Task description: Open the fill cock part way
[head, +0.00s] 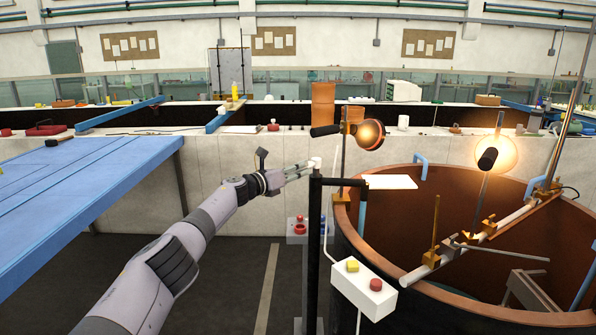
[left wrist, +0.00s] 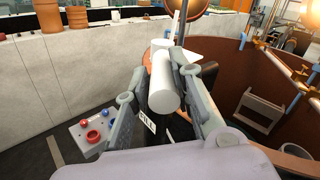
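The fill cock's white round handle (left wrist: 165,82) points toward the camera in the left wrist view, with a "FILL" label (left wrist: 147,137) below it. In the head view its white end (head: 316,162) shows small, at the top of a black post (head: 314,225). My left gripper (head: 313,167) reaches in from the left, its fingertips at the handle. In the left wrist view the fingers of the gripper (left wrist: 166,62) lie on either side of the handle. I cannot tell whether they press on it. My right gripper is not in view.
A copper-coloured round tank (head: 350,240) stands right of the post, with rods and lamps over it. A white box with yellow and red buttons (head: 363,287) is in front.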

